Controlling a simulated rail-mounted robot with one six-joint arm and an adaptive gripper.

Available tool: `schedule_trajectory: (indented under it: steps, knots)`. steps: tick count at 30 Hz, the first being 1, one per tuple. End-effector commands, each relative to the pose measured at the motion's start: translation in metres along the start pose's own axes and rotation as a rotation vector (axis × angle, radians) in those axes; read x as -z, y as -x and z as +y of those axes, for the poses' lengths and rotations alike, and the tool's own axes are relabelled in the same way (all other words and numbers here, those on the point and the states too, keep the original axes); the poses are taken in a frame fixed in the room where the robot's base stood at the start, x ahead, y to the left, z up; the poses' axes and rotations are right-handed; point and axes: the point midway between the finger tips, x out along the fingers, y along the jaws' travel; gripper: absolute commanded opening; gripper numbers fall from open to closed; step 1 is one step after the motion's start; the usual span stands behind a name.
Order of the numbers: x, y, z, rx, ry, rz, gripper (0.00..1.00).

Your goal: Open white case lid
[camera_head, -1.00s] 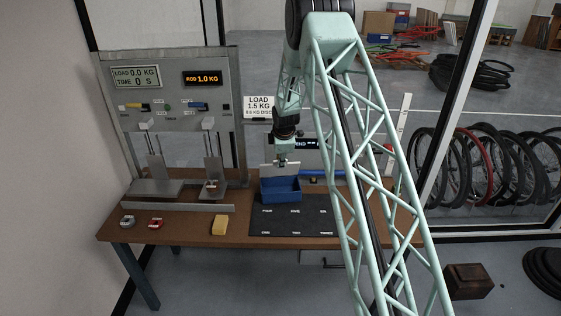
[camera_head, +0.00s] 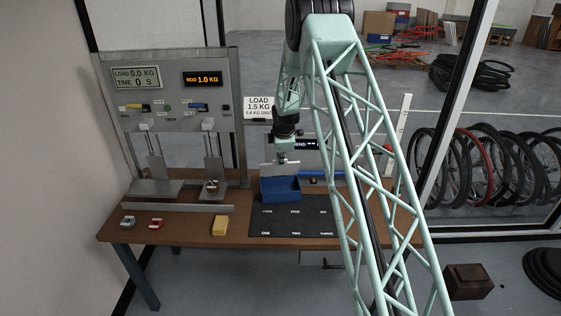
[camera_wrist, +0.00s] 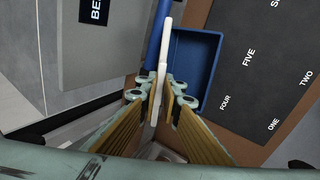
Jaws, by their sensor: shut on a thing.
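The case is a blue box (camera_head: 282,191) on the bench, with its inside showing. Its white lid (camera_head: 270,169) stands up along the box's back edge. My gripper (camera_head: 281,161) is above the box at the top of the lid. In the wrist view, my gripper (camera_wrist: 163,97) is shut on the thin edge of the lid (camera_wrist: 165,42), with a finger on each side. The blue box (camera_wrist: 211,72) lies to the right of the lid there, open. The fingers hide part of the lid.
A dark mat (camera_head: 292,222) with printed words lies in front of the box. A yellow block (camera_head: 220,226) and small red and grey items lie to the left. A grey test rig (camera_head: 170,110) stands at the back left.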

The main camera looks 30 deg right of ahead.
Motion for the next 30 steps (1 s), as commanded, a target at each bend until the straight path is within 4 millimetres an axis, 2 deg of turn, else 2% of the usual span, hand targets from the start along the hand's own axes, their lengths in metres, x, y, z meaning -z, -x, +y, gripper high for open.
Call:
schedule_trajectory:
  steps: [12,30]
  knots:
    - [0.001,-0.001,0.026,-0.004,-0.001,0.000,0.00]
    - [0.001,-0.001,0.030,-0.005,-0.001,0.000,0.00]
